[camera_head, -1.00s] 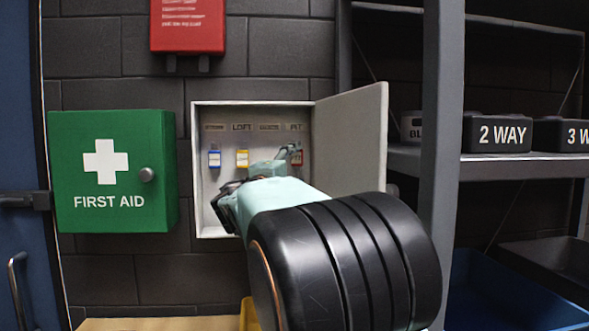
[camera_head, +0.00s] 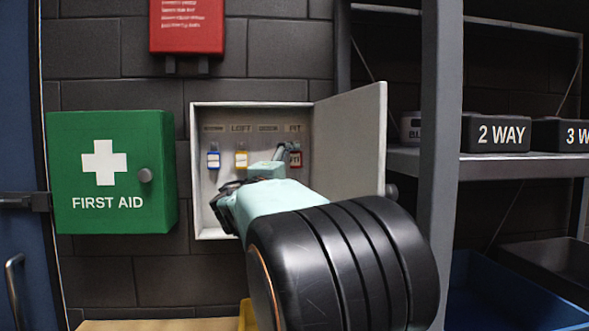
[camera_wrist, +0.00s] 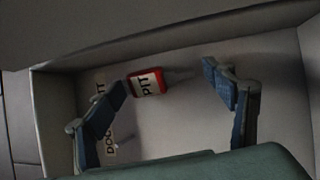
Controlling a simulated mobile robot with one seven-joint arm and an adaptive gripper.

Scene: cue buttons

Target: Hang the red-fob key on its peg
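The red-fob key (camera_head: 296,160) is inside the grey wall cabinet (camera_head: 349,140), below the PIT label (camera_head: 296,127). In the wrist view its red fob (camera_wrist: 147,83), with a white PIT tag, shows between my fingers and apart from both; a grey key part extends to the right. Its peg is hidden, so I cannot see the contact with it. My gripper (camera_wrist: 172,100) has its fingers spread wide. In the head view my gripper (camera_head: 285,152) reaches into the cabinet, just left of the red fob.
The cabinet door (camera_head: 355,145) stands open at right. A green first aid box (camera_head: 110,170) is left of the cabinet; a shelf post (camera_head: 440,150) stands at right.

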